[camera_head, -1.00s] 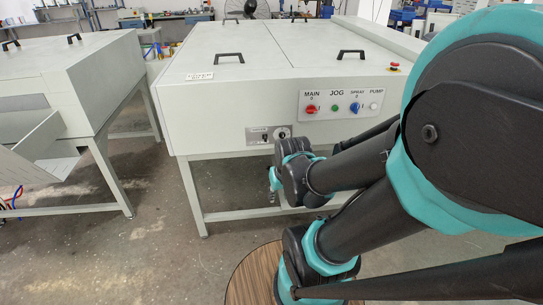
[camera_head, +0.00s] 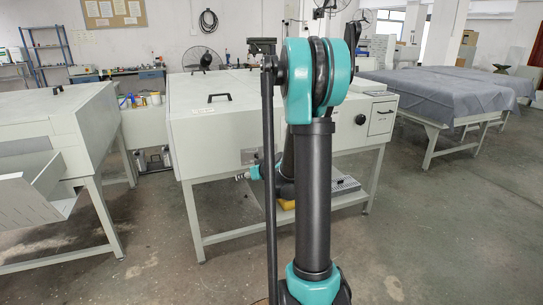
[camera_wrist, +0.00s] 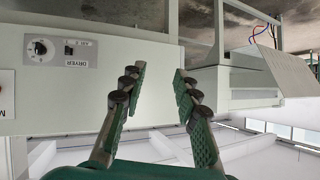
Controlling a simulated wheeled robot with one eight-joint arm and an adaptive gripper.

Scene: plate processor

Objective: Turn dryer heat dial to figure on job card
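The dryer panel (camera_wrist: 60,52) shows at the upper left of the wrist view, on the pale front of a machine. Its round dial (camera_wrist: 40,47) is dark on a white plate, with a small switch (camera_wrist: 69,50) beside it. The dial's figures are too small to read. In the wrist view, my gripper (camera_wrist: 160,70) is open and empty, its fingers apart and clear of the dial. In the head view, the panel (camera_head: 249,156) is partly hidden by my arm. I cannot pick out a job card with certainty.
A pale machine with a sloping tray (camera_head: 35,178) stands at the left. Grey-covered tables (camera_head: 445,95) stand at the right. A round dark knob (camera_head: 360,119) is on the machine's right part. Open floor lies at the lower right of the head view.

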